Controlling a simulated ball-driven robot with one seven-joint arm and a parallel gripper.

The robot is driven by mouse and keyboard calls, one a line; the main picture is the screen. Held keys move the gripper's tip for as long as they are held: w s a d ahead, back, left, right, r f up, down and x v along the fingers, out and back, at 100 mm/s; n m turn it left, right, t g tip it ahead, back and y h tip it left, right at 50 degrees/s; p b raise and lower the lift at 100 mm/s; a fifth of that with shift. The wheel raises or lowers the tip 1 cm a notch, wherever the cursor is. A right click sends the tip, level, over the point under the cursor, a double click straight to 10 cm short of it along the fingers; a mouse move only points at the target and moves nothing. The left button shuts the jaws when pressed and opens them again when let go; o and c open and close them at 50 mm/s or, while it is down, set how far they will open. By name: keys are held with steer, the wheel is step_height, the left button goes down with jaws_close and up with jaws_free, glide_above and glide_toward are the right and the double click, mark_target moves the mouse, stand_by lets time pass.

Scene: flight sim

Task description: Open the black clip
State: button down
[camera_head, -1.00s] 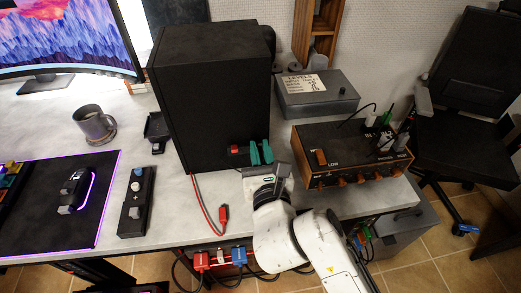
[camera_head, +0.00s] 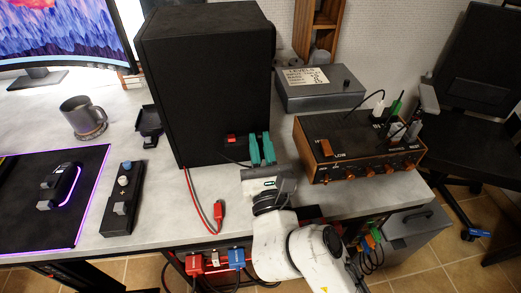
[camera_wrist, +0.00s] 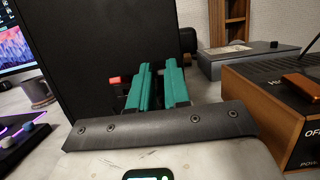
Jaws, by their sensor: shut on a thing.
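The tall black speaker box (camera_head: 205,90) stands on the desk, its terminal face toward my gripper. A red clip (camera_head: 231,139) sits low on that face; it also shows in the wrist view (camera_wrist: 116,80), left of my fingers. The black clip is hard to tell against the dark box and is mostly hidden by my fingers. My gripper (camera_head: 262,149) has two teal fingers, close to the box face just right of the red clip. In the wrist view my gripper (camera_wrist: 158,78) is shut with a narrow dark gap between the fingers, on what seems to be the black clip.
A mug (camera_head: 82,115) and a black switch panel (camera_head: 122,205) lie left.

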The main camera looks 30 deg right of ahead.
steer(key=c, duration=1.1)
jaws_free()
steer(key=b+v, duration=0.2)
steer(key=v, duration=0.8)
steer(key=shift+s+a+f, duration=0.1)
steer(key=shift+s, duration=0.25)
